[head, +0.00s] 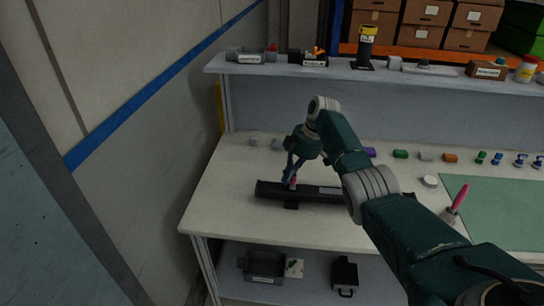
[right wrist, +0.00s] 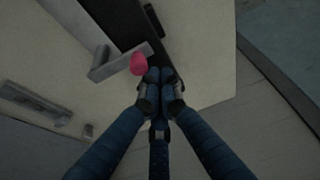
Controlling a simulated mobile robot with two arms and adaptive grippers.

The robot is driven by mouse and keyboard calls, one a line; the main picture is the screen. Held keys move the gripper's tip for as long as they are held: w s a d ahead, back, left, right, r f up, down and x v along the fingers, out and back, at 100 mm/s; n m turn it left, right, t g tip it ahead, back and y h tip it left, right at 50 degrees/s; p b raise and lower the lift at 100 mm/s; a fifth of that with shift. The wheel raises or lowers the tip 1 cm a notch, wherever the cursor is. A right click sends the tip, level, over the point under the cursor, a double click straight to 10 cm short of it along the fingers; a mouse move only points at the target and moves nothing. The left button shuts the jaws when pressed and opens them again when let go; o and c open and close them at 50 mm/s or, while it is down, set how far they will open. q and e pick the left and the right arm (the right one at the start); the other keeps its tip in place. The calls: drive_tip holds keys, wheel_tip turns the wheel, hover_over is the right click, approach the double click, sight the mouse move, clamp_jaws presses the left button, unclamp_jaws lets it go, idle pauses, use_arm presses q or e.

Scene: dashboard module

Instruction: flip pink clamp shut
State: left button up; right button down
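The pink clamp (head: 293,183) is a small piece on the long black dashboard module (head: 268,189), which lies on the white bench. In the right wrist view the pink clamp (right wrist: 138,63) shows just left of my fingertips, next to a grey bracket on the black module (right wrist: 118,20). My right gripper (head: 289,176) points down at the module from above. Its blue fingers converge with their tips together in the right wrist view (right wrist: 160,76), and nothing shows between them. I cannot tell whether they touch the clamp. My left gripper is out of view.
A row of small coloured parts, including a green one (head: 400,154), lies along the back of the bench. A pink-handled tool (head: 459,197) stands at the right by the green mat (head: 500,205). A shelf (head: 245,70) above holds devices and bottles. The front left bench is clear.

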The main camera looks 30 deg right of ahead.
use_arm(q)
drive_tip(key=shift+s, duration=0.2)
use_arm(e)
drive_tip(key=shift+a, duration=0.15)
drive_tip(key=a+p, duration=0.2)
drive_tip(key=a, duration=0.2)
use_arm(q)
drive_tip(key=b, duration=0.1)
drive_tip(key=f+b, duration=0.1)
drive_tip(key=b, duration=0.1)
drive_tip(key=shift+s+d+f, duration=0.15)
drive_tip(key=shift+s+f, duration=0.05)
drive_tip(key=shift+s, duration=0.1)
use_arm(e)
drive_tip(key=w+d+v, duration=0.1)
drive_tip(key=v, duration=0.9)
drive_tip(key=shift+w, duration=0.4)
